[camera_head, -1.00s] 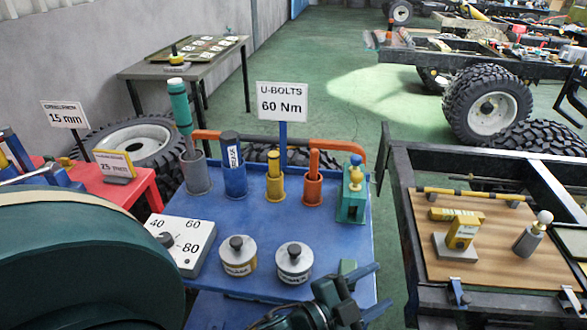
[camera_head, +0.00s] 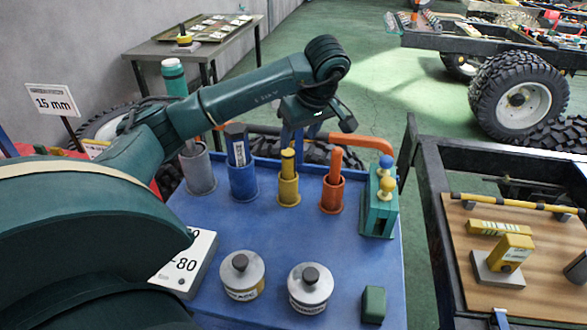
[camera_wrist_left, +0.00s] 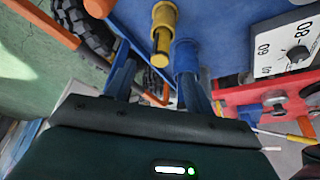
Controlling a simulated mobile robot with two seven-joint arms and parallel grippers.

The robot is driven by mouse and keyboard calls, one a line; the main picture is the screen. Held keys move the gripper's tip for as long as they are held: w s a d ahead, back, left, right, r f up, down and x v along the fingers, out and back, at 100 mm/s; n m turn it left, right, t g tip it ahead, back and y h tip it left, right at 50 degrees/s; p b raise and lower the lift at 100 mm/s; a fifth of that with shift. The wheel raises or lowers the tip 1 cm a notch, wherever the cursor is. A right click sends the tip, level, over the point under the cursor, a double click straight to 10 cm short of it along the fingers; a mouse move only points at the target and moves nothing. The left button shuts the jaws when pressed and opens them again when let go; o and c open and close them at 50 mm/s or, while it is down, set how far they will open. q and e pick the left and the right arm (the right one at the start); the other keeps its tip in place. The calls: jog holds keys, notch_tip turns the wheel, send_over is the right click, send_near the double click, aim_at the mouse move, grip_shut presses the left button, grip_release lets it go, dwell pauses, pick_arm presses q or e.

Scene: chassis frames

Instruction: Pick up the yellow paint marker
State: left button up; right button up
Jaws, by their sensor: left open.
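The yellow paint marker (camera_head: 288,162) stands upright in a yellow cup (camera_head: 289,188) on the blue table (camera_head: 222,222). My left gripper (camera_head: 315,112) hangs above and behind the cups in the head view, its fingertips hard to make out there. In the left wrist view, its two blue fingers (camera_wrist_left: 157,75) are spread, with nothing held between them. The yellow marker (camera_wrist_left: 161,42) shows beyond the gap between the fingers, apart from them. My right gripper is not in view.
A green block (camera_head: 378,210) with knobs is at right. Two round weights (camera_head: 242,275) and a small green block (camera_head: 373,304) sit in front. An orange rail (camera_head: 350,140) runs behind.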

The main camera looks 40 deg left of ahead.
aim_at(286, 163)
pick_arm(q)
jog(key=x, duration=1.2)
jog(key=shift+a+f+p, duration=0.25)
jog(key=shift+a+p, duration=0.1)
jog(key=shift+a, duration=0.1)
jog(key=shift+c, duration=0.4)
jog(key=c, duration=1)
